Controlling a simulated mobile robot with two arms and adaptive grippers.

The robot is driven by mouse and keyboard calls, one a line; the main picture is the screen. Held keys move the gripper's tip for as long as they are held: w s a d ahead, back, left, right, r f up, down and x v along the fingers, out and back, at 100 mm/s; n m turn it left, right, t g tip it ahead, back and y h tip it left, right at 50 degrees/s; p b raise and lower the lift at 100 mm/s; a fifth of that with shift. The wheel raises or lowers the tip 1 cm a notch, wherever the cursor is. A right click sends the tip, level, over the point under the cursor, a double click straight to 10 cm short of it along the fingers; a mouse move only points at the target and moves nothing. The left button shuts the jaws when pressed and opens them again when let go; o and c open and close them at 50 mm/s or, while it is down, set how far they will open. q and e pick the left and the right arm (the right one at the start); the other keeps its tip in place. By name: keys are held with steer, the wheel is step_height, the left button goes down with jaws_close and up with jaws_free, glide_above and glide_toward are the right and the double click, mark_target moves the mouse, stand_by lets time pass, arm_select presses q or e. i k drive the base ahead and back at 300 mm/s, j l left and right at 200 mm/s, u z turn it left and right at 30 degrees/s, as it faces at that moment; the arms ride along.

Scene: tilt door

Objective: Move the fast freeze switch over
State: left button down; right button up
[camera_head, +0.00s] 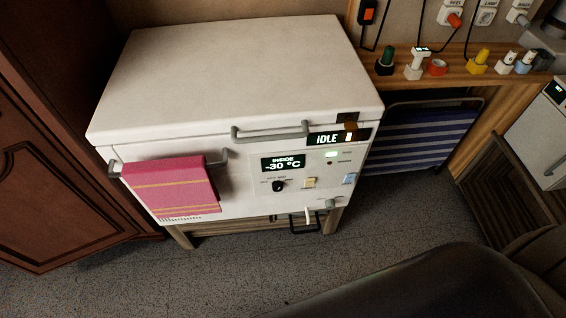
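A white chest freezer (240,75) stands against the back wall with its lid closed. Its front panel has a display (283,163) reading "INSIDE -30 °C" and a second display (327,138) reading "IDLE". Below the displays are a black rotary knob (278,186) and a small cream switch (310,183), at the knob's right. Their labels are too small to read, so I cannot tell for certain which is the fast freeze switch, nor its position. A small green light (331,154) glows above right of the cream switch. Neither of my grippers is in view.
A pink towel (170,187) hangs from a rail at the freezer's front left. A grey handle (270,131) sticks out from the lid's front. A wooden shelf (450,66) with several small items is at the right. The grey floor (240,270) in front is open.

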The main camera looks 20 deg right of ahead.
mark_target(349, 178)
steer(key=z, duration=1.25)
